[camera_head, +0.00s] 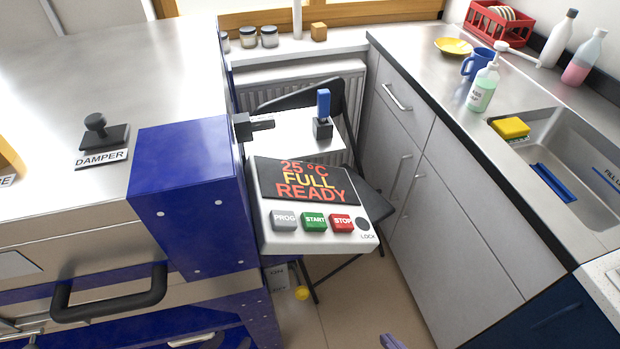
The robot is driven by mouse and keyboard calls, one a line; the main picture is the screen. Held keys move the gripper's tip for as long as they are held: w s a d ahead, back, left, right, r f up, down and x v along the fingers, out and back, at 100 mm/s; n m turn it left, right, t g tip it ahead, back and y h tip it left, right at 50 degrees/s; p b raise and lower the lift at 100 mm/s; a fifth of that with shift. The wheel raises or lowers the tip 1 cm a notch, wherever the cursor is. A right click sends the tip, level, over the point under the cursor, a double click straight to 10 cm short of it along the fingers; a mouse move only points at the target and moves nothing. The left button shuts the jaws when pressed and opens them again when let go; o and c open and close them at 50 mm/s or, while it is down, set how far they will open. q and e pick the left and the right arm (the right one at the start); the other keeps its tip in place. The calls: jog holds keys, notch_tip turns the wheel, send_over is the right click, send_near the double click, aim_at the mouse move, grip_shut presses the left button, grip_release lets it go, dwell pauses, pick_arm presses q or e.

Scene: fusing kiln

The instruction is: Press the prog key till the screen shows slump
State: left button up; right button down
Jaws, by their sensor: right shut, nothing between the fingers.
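The control panel (262,235) is a pale, tilted box fixed to the side of the blue kiln housing. Its dark screen (264,180) reads "25 °C", "FULL" and "READY" in red and yellow letters. Below it in a row sit the grey PROG key (284,220), the green START key (314,222) and the red STOP key (342,223). My right gripper (391,342) shows only as a small purplish tip at the bottom edge, shut and empty. It is below and to the right of the keys, apart from them. My left gripper is not in view.
A black LOCK knob (363,224) sits right of STOP. The blue housing (190,200) stands left of the panel. A folding chair (372,200) is behind it. The counter (425,75) with a sink lies to the right. Open floor (365,300) shows below.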

pick_arm(q)
grip_shut()
dwell(1.6)
